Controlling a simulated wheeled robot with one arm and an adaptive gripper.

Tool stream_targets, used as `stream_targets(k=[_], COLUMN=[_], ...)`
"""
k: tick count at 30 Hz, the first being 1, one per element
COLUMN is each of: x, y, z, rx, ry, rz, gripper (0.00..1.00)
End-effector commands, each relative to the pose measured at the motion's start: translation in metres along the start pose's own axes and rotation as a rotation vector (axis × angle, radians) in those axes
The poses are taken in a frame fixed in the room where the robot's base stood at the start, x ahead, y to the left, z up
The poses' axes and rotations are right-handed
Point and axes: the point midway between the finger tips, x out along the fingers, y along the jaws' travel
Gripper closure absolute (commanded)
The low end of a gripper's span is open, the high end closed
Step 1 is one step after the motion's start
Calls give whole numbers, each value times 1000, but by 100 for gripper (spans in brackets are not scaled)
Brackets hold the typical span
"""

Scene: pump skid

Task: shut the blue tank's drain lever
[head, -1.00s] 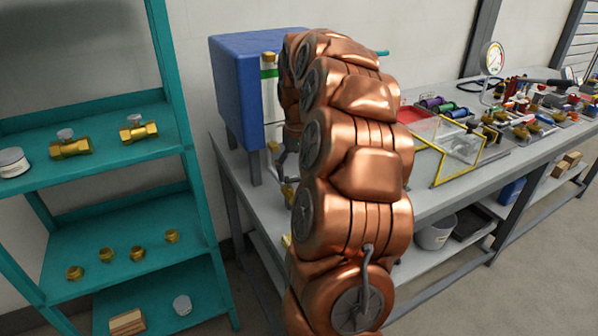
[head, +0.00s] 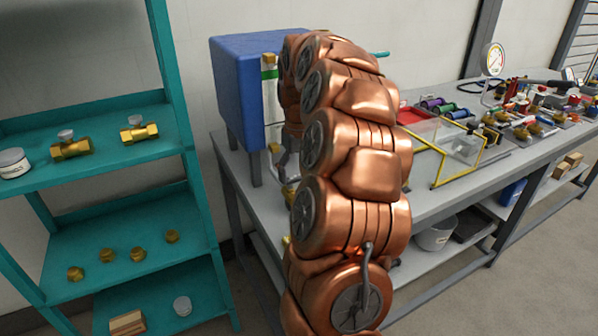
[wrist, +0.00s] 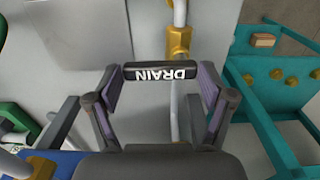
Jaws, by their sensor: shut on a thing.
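The blue tank (head: 236,95) stands on legs on the left end of the bench in the head view. Its drain lever (wrist: 165,73), a black bar with DRAIN in white letters, lies crosswise in the wrist view, with the letters upside down. My gripper (wrist: 161,84) is shut on this lever, a finger at each end of the bar. A brass valve body (wrist: 179,42) on a pale pipe shows just beyond it. In the head view my copper arm covers much of the tank's right side, and the lever is hard to make out there.
A teal shelf (head: 100,178) with brass fittings stands left of the bench. The grey bench top (head: 440,203) carries a yellow-framed clear panel (head: 440,155), a red tray, and several small parts to the right. A pressure gauge (head: 493,58) stands behind them.

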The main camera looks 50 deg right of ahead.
Motion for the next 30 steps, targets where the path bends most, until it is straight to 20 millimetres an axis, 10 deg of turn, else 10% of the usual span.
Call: stream_targets(k=[2,3,7,20,30], x=[0,0,0,-4,-47], y=[0,0,0,0,1], z=[0,0,0,-1,-2], rx=[-2,-2,-1,1,2], ry=[0,1,1,2,6], rz=[0,0,0,1,3], gripper=[54,15,1,0,0])
